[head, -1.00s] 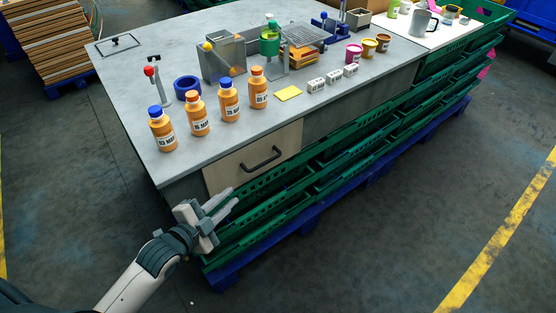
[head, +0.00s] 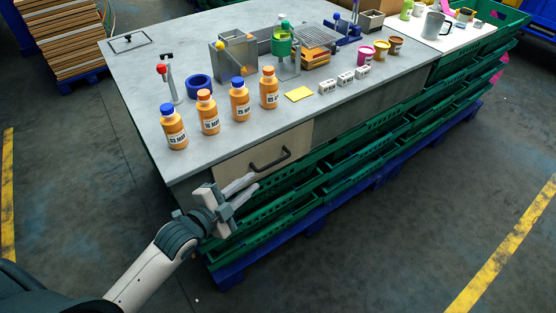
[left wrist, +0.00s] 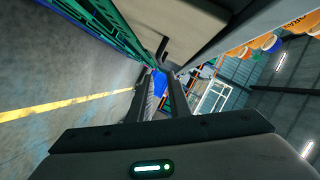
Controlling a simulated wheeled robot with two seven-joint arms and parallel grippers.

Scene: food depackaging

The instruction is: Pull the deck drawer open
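The deck drawer has a pale beige front (head: 232,169) below the grey worktop and looks shut. Its black bar handle (head: 270,159) runs across the middle of the front. In the left wrist view the drawer front (left wrist: 205,22) fills the top, with the dark handle (left wrist: 163,47) ahead of the fingers. My left gripper (head: 250,187) is open and empty, just below and left of the handle, apart from it. In the left wrist view its two fingers (left wrist: 163,98) stand apart with a gap between them. My right gripper is not in view.
Green crates (head: 325,190) on a blue pallet (head: 232,277) lie right below the drawer, close to my left gripper. Several orange bottles (head: 240,103) stand on the worktop (head: 140,75) above it. The floor in front is clear.

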